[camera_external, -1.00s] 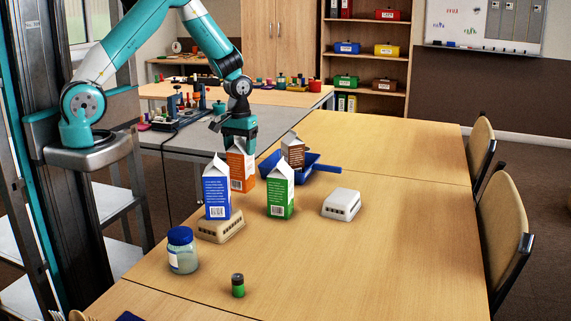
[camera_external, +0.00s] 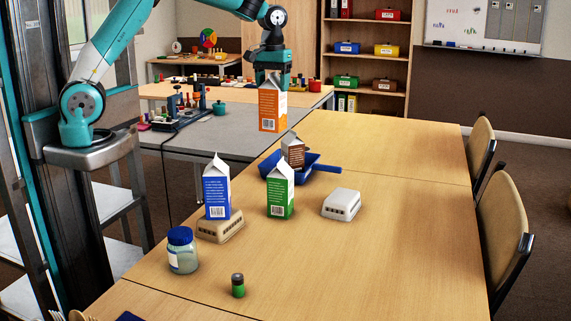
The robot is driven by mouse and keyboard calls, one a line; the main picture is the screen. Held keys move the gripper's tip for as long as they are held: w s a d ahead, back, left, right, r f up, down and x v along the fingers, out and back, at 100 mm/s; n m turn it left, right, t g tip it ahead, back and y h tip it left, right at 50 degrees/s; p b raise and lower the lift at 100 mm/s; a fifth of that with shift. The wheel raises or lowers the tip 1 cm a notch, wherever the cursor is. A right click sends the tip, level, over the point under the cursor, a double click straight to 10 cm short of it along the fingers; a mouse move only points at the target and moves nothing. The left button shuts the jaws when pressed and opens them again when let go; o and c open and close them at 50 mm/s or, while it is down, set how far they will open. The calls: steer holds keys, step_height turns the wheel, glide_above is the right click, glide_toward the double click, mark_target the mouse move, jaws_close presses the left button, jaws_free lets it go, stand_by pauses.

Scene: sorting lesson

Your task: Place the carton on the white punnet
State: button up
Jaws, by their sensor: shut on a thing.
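My gripper (camera_external: 270,82) is shut on the top of an orange carton (camera_external: 272,108). It holds the carton upright in the air, above and behind the blue pan. The white punnet (camera_external: 341,204) lies upside down on the table, right of the green carton (camera_external: 280,193), with nothing on it. A blue carton (camera_external: 216,190) appears to stand on a beige punnet (camera_external: 221,230) at the left. A brown carton (camera_external: 292,152) stands at the blue dustpan (camera_external: 313,168), its lower part partly hidden by the green carton.
A jar with a blue lid (camera_external: 182,250) and a green-and-black battery (camera_external: 238,285) stand at the front left of the table (camera_external: 390,245). The table's right side is clear. Chairs (camera_external: 512,238) line its right edge. A grey bench with tools stands behind left.

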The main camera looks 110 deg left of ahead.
steer(key=w+d+r+p, duration=0.1)
steer(key=w+d+r, duration=0.1)
steer(key=w, duration=1.6)
step_height(320, 180, down, 20)
steer(key=p, duration=0.1)
steer(key=shift+d+r+n+p, duration=0.2)
steer(key=shift+r+n+p, duration=0.1)
steer(key=shift+p, duration=0.1)
steer(key=shift+f, duration=0.15)
steer(key=o, duration=1.1)
